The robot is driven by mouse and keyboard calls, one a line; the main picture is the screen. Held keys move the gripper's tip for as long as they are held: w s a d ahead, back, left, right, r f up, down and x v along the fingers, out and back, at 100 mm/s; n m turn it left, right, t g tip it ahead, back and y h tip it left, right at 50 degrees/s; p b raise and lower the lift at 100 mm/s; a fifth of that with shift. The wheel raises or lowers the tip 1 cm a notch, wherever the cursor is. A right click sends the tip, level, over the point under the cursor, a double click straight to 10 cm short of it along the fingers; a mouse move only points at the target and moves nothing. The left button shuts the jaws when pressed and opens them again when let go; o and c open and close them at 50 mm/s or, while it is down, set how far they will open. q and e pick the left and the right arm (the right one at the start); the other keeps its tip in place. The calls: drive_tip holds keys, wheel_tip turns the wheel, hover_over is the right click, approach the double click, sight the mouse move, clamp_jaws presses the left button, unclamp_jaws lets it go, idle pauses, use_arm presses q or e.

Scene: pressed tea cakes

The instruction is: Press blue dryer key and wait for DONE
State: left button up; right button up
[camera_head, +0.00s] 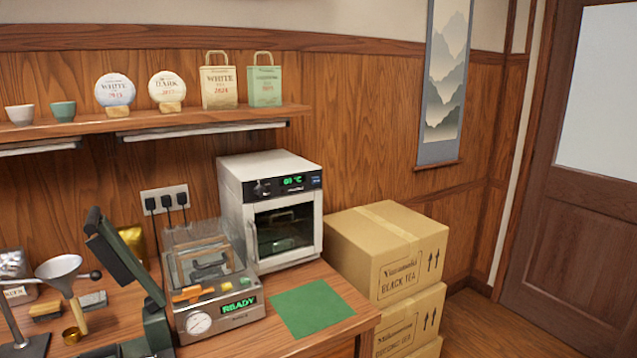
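The dryer (228,200) is a white box with a dark front, standing at the back of the worktop. Its door with a dark window (286,226) looks shut; what lies behind the glass is too dim to name. A green display (291,181) at its top reads what looks like 80 °C. The small blue key (316,181) sits right of the display, at the panel's right end. I see no DONE on the dryer display. Neither of my grippers is in this view.
A clear-lidded machine (222,322) with a green READY display stands in front of the dryer. A green mat (312,308) lies bare on its right. Stacked cartons (388,250) stand right of the dryer. A dark green hinged device (125,265) is at left, beside a funnel (58,268).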

use_arm(q)
drive_tip(key=shift+c, duration=0.3)
clamp_jaws()
idle(1.5)
